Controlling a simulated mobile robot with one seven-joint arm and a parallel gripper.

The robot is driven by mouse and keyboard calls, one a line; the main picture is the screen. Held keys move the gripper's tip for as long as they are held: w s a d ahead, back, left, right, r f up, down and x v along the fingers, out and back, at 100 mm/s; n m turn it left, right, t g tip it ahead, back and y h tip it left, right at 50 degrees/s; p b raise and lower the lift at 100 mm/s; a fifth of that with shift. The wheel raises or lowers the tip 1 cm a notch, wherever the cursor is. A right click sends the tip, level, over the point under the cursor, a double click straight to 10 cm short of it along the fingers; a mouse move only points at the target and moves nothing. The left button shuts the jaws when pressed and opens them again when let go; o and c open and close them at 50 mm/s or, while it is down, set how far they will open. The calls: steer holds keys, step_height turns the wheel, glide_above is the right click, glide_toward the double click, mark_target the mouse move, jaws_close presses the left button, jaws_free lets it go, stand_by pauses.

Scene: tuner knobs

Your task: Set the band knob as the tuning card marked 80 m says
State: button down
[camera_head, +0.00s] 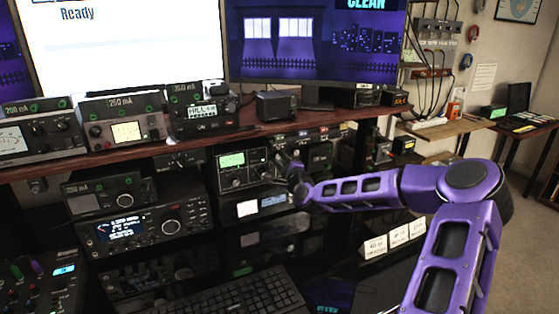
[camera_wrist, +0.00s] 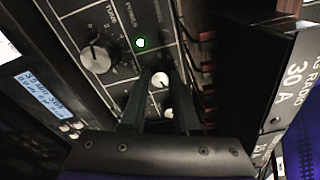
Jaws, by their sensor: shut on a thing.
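The tuner (camera_head: 232,182), a dark box with a lit green display, stands on the shelf below the desk top. My gripper (camera_head: 290,168) is at its right side. In the wrist view my gripper (camera_wrist: 158,88) is shut on a small round knob (camera_wrist: 159,79) with a pale face. I cannot read which knob is labelled band. White cards (camera_head: 398,235) stand in a row at the lower right; their print is too small to read surely.
A dark power supply marked 30 A (camera_wrist: 290,80) is close on the right in the wrist view. Radios (camera_head: 140,225) fill the shelf at left. A keyboard (camera_head: 240,295) lies in front.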

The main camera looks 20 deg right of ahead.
steer(key=n+b, duration=0.1)
steer(key=n, duration=0.6)
steer(key=shift+f+n+t+y, duration=0.1)
steer(key=shift+n+t+y, duration=0.2)
steer(key=shift+n+t, duration=0.1)
steer(key=n, duration=0.3)
steer(key=shift+n, duration=0.4)
steer(key=n+y, duration=0.1)
steer(key=n, duration=0.3)
steer(key=shift+d, duration=0.1)
steer(key=n, duration=0.4)
steer(key=shift+y, duration=0.3)
steer(key=n, duration=0.4)
steer(key=shift+d, duration=0.1)
steer(key=n+y, duration=0.1)
steer(key=n, duration=0.3)
steer(key=shift+d+n, duration=0.1)
steer(key=shift+n, duration=1.8)
